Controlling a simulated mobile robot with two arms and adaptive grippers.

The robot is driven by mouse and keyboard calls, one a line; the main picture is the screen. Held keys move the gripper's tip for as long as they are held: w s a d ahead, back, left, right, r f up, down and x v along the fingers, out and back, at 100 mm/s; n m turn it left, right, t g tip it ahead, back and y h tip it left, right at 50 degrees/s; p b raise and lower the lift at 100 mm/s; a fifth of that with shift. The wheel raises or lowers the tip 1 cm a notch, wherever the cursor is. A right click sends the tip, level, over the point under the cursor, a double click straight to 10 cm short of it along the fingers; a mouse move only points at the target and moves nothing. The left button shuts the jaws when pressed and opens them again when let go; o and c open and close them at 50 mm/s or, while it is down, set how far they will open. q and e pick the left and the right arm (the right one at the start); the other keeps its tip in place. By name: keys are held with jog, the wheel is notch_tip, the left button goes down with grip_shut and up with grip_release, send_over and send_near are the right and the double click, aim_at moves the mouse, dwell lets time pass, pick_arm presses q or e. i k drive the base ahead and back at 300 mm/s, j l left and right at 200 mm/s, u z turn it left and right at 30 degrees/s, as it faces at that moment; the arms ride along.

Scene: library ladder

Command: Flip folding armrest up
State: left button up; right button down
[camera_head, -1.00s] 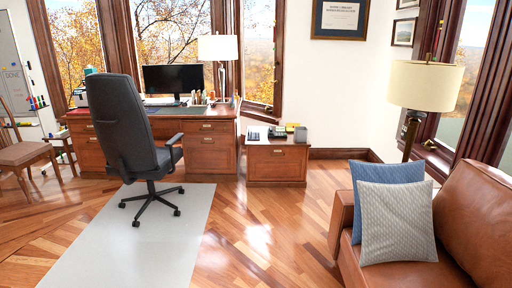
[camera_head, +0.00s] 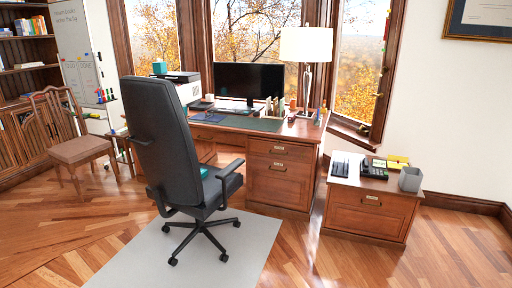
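A dark grey office chair (camera_head: 165,140) with a high back stands left of centre on a pale floor mat, in front of the desk. Its right armrest (camera_head: 230,172) is down, sticking out level from the side of the back towards the desk. The other armrest is mostly hidden by the backrest. A small teal thing shows between the armrest and the seat; I cannot tell what it is. Neither of my grippers is in view.
A wooden desk (camera_head: 285,180) with a monitor and lamp stands behind the chair. A low cabinet (camera_head: 365,212) stands right of it. A wooden chair (camera_head: 75,150) is at the left. The mat (camera_head: 225,262) and the floor in front are clear.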

aim_at(231, 167)
jog(key=i+u, duration=0.2)
jog(key=i, duration=0.25)
jog(key=i+u, duration=0.2)
jog(key=i, duration=0.25)
jog(key=i+l+u, duration=0.2)
jog(key=i, duration=0.25)
jog(key=i+l+u, duration=0.2)
jog(key=i, duration=0.25)
jog(key=i+l+u, duration=0.2)
jog(key=i, duration=0.2)
jog(key=j, duration=0.05)
